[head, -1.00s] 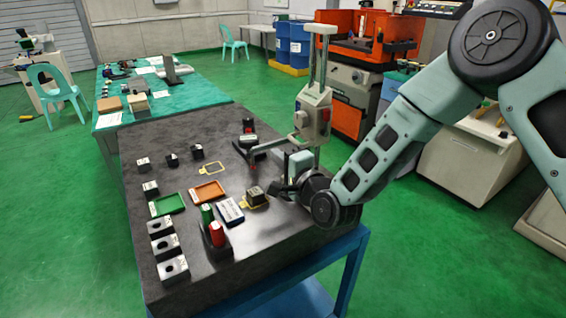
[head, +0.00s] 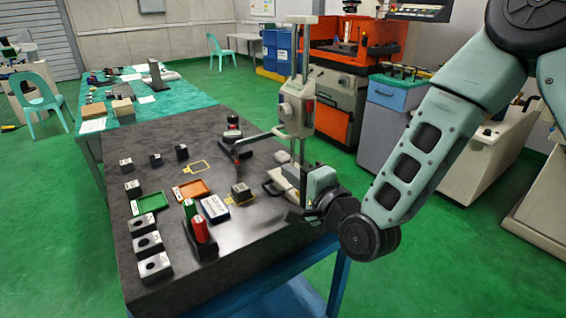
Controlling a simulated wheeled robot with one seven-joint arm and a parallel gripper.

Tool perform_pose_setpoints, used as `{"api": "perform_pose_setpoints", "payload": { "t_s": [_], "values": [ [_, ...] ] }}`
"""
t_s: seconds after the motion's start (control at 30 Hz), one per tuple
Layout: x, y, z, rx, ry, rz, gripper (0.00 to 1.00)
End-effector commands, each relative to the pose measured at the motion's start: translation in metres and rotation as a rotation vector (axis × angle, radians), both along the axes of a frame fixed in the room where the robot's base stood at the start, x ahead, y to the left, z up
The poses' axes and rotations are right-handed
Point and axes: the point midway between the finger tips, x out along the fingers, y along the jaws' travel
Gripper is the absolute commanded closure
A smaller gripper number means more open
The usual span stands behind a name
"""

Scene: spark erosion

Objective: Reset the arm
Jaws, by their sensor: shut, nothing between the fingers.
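My gripper (head: 286,211) is at the right edge of the dark granite table (head: 230,245), low over its surface, at the end of my pale green arm. Its fingers are small and dark in the head view, and they are shut with nothing between them. A small dark block (head: 241,191) sits on a yellow-outlined spot to the left of the gripper, apart from it. A white height gauge (head: 297,110) stands upright just behind the gripper, and the gripper's body partly hides its base.
On the table are a green tray (head: 150,203), an orange tray (head: 194,190), a white-and-blue box (head: 215,208), red and green cylinders in a holder, and several dark blocks at the left. An empty yellow outline (head: 195,167) lies further back. Open floor lies right of the table.

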Motion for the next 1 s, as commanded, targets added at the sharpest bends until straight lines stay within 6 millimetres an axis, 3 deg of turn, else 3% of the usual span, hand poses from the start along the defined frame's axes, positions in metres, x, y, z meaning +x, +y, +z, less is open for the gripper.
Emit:
{"api": "perform_pose_setpoints", "payload": {
  "t_s": [0.13,0.23,0.47,0.67,0.8,1.0],
  "values": [
    [-0.012,0.008,-0.001,-0.14,0.009,0.057,1.0],
    [-0.028,0.016,-0.007,-0.339,0.024,0.141,1.0],
    [-0.087,0.007,-0.022,-0.853,0.06,0.394,1.0],
    [-0.151,-0.029,-0.023,-1.231,0.104,0.658,1.0],
    [-0.201,-0.063,-0.016,-1.438,0.143,0.869,1.0],
    [-0.26,-0.105,-0.002,-1.601,0.193,1.135,1.0]
  ]
}}
